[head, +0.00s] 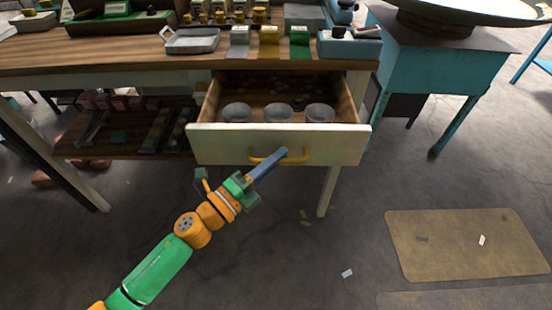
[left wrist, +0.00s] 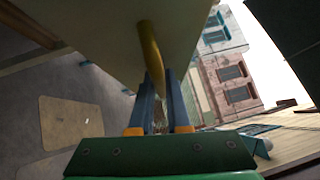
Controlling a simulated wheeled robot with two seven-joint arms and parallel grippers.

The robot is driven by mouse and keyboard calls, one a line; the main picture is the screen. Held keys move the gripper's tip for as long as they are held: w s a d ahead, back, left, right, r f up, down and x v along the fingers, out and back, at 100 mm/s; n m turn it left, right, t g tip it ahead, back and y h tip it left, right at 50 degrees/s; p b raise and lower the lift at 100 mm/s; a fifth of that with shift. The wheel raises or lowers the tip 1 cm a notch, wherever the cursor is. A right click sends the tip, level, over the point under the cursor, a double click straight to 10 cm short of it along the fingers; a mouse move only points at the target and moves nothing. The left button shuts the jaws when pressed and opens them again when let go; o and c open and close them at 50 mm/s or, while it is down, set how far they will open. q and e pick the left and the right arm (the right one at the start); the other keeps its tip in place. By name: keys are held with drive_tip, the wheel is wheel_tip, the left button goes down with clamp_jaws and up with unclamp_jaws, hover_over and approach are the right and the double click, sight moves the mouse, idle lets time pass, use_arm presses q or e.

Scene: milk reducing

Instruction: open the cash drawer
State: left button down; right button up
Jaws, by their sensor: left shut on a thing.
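The cash drawer (head: 220,150) is pulled out from under the wooden table, with its inside in view. Its cream front carries a yellow handle (head: 294,155). Three round grey cups (head: 278,113) stand in the drawer behind the front, with small coin-like pieces farther back. My left gripper (head: 280,154) reaches up from below and is shut on the handle. In the left wrist view the yellow handle (left wrist: 150,50) runs down between the two blue-grey fingers (left wrist: 158,92). My right gripper is not in view.
The wooden table (head: 110,55) holds trays, small yellow weights and a metal tray (head: 192,41). A lower shelf (head: 120,140) is at the left. A teal stand (head: 440,75) is at the right. Open floor with a tan mat (head: 465,245) lies in front.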

use_arm(q)
drive_tip(key=c, duration=0.9)
unclamp_jaws()
drive_tip(key=r+b+v, duration=0.1)
drive_tip(key=v, duration=0.6)
drive_tip(key=shift+f+b, duration=0.3)
drive_tip(key=shift+f, duration=0.2)
